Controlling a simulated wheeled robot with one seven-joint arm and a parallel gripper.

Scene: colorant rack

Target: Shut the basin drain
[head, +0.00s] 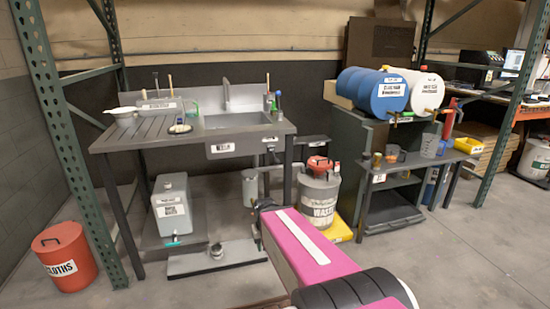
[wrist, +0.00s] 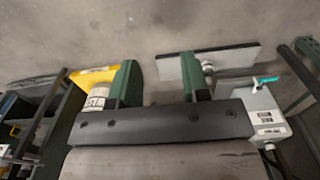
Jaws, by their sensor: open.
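The basin (head: 240,119) is a grey sink set in the right part of the slatted bench.
A waste can (head: 318,194) stands on a yellow tray (head: 338,231) right of my arm's end. A grey container (head: 173,207) with a teal tap stands under the bench, left of a low slab (head: 200,264). A drum rack is at right. Open floor lies in front.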

